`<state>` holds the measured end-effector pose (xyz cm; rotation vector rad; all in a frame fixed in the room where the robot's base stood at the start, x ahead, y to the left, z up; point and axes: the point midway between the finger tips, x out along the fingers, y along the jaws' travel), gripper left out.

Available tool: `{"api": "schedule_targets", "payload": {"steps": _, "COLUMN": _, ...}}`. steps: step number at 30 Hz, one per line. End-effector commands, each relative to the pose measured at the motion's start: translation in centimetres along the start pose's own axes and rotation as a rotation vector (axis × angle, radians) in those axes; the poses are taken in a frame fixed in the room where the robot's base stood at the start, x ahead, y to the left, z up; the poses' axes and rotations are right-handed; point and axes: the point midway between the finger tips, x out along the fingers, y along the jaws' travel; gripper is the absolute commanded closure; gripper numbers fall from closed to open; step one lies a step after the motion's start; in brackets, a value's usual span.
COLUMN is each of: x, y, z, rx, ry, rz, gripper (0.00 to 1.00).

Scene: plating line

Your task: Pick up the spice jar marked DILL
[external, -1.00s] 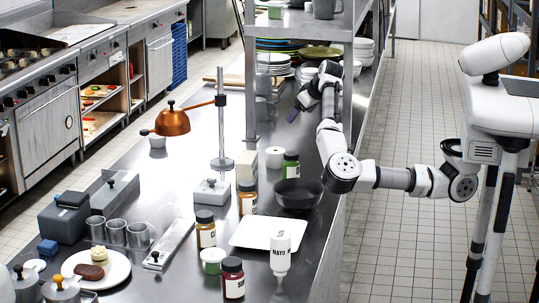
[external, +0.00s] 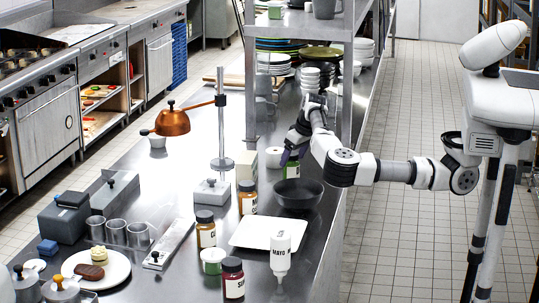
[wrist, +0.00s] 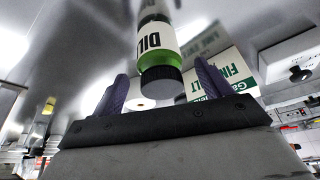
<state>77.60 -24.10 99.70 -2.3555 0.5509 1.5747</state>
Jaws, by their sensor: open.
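The DILL jar (wrist: 157,42) has a green band, a white label and a dark lid. In the wrist view it shows at top centre, label inverted, its lid lying between my two purple fingers in the picture. In the external view the jar (external: 290,171) stands on the steel counter behind the black bowl, its upper part largely hidden by my gripper (external: 287,155). My gripper is open and empty, close above or beside the jar; the wrist view also shows it (wrist: 160,74). I cannot tell whether any finger touches the jar.
A white roll (external: 274,157) is left of the jar and a black bowl (external: 298,196) in front. A FINE SALT box (wrist: 232,76) is near the right finger in the wrist view. A shelf post (external: 250,70) and stacked plates (external: 273,63) stand behind.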

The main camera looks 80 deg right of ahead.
Motion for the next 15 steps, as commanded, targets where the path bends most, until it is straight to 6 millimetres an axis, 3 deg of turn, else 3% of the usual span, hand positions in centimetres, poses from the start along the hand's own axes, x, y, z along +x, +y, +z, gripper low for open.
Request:
{"api": "schedule_targets", "payload": {"steps": 7, "x": 3.0, "y": -0.1, "z": 0.2, "rx": 0.0, "ry": -0.001, "rz": -0.001, "gripper": 0.23}}
{"api": "schedule_targets", "payload": {"steps": 15, "x": 3.5, "y": -0.1, "z": 0.3, "rx": 0.0, "ry": 0.001, "rz": 0.001, "gripper": 0.23}}
